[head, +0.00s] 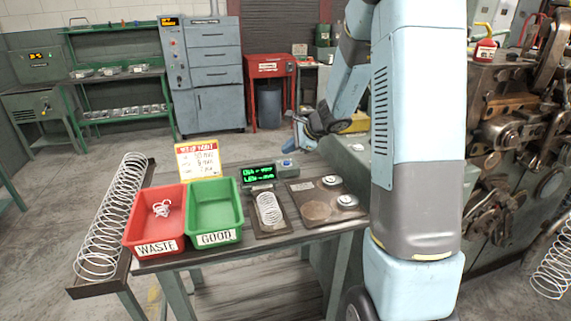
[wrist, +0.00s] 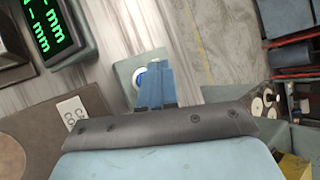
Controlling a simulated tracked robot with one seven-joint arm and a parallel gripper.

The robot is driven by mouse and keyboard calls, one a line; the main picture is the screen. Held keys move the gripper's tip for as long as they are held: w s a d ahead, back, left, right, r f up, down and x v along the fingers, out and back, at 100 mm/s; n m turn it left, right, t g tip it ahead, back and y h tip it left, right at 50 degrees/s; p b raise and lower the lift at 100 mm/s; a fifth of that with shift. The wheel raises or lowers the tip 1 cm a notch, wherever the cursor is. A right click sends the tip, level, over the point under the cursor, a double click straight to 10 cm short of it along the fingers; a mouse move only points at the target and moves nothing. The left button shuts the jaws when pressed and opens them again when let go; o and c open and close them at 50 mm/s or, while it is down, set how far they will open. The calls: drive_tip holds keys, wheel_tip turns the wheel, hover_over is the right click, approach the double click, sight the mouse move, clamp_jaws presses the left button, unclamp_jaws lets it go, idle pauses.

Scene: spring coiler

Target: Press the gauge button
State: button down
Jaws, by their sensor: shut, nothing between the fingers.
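The gauge (head: 258,174) with a green lit display stands at the back of the bench. Its display also shows at the top left of the wrist view (wrist: 45,25). A small grey-green box carrying the round gauge button (head: 287,162) sits just right of the gauge. In the wrist view the white-rimmed blue button (wrist: 140,78) is partly hidden behind my fingers. My gripper (head: 301,146) is shut and empty, fingers pointing down above the button box. In the wrist view the blue fingertips (wrist: 153,68) overlap the button's right side; I cannot tell whether they touch it.
A red WASTE bin (head: 170,195) holds tangled wire; a green GOOD bin (head: 232,192) is empty. A spring (head: 268,208) lies on a plate before the gauge. A brown board (head: 320,208) with round pieces lies right. A large machine (head: 510,130) stands at the right.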

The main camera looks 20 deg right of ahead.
sight(289, 163)
drive_tip(key=shift+f, duration=0.9)
drive_tip(key=shift+f, duration=0.1)
idle(1.4)
drive_tip(key=shift+f, duration=0.25)
drive_tip(key=shift+f, duration=0.35)
idle(0.8)
drive_tip(key=shift+r, duration=0.8)
drive_tip(key=shift+r, duration=2.5)
